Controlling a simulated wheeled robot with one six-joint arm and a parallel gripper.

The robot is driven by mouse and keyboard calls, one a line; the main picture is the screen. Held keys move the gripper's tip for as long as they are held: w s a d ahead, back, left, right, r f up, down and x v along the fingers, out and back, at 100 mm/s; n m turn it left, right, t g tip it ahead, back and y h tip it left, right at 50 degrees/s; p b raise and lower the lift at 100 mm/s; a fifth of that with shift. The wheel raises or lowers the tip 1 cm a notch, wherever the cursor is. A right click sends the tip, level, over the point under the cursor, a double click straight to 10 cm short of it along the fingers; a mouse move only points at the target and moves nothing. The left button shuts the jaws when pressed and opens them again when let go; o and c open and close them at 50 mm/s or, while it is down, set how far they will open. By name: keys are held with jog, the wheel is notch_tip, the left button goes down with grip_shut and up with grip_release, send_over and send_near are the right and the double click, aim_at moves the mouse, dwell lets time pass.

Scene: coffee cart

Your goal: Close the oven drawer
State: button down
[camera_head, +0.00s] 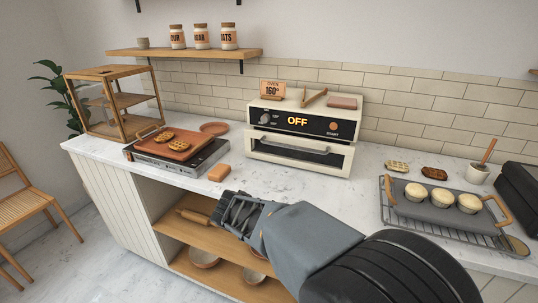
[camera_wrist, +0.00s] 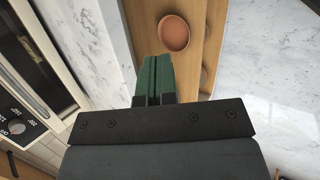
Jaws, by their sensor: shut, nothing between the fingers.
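The cream oven (camera_head: 257,122) stands on the counter against the tiled wall, its display reading OFF. Its drawer (camera_head: 300,161) is the lower front part, and it appears to stand somewhat forward of the control panel; how far is hard to tell. My gripper (camera_head: 230,208) is shut and empty, in front of the oven and to its left, near the counter's front edge and apart from the drawer. In the wrist view the closed green fingers (camera_wrist: 154,62) point away from the camera, and part of the oven (camera_wrist: 40,60) shows at the left.
A griddle (camera_head: 190,160) with a board of waffles and an orange sponge (camera_head: 219,173) lie left of the oven. A tray of buns (camera_head: 432,208) on a rack is at the right. Below the counter are shelves (camera_head: 200,240) with bowls. The counter before the oven is mostly clear.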

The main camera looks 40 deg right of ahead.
aim_at(279, 150)
jog(key=w+d+r+n+h, duration=0.1)
jog(key=w+d+n+h, duration=0.1)
jog(key=w+d+r+n+t+h, duration=0.1)
jog(key=w+d+n+h, duration=0.1)
jog(key=d+n, duration=0.1)
jog(key=w+d+r+n+h, duration=0.1)
jog(key=w+d+n+h, duration=0.1)
jog(key=w+d+n, duration=0.1)
jog(key=shift+r+t, duration=0.1)
jog(key=shift+t, duration=0.2)
jog(key=w+n+t, duration=0.2)
jog(key=w+n, duration=0.1)
jog(key=w+d+r+n+t+h, duration=0.1)
jog(key=w+n+t, duration=0.1)
jog(key=w+n, duration=0.1)
jog(key=w+n+t+h, duration=0.1)
jog(key=w+n+t, duration=0.1)
jog(key=w+n, duration=0.1)
jog(key=shift+d+r+n+p, duration=0.3)
jog(key=shift+d+r, duration=0.05)
jog(key=shift+d, duration=0.05)
jog(key=shift+w+d+t, duration=0.25)
jog(key=shift+w+t, duration=0.1)
jog(key=shift+t, duration=0.05)
jog(key=p+x, duration=0.1)
jog(key=x, duration=1.2)
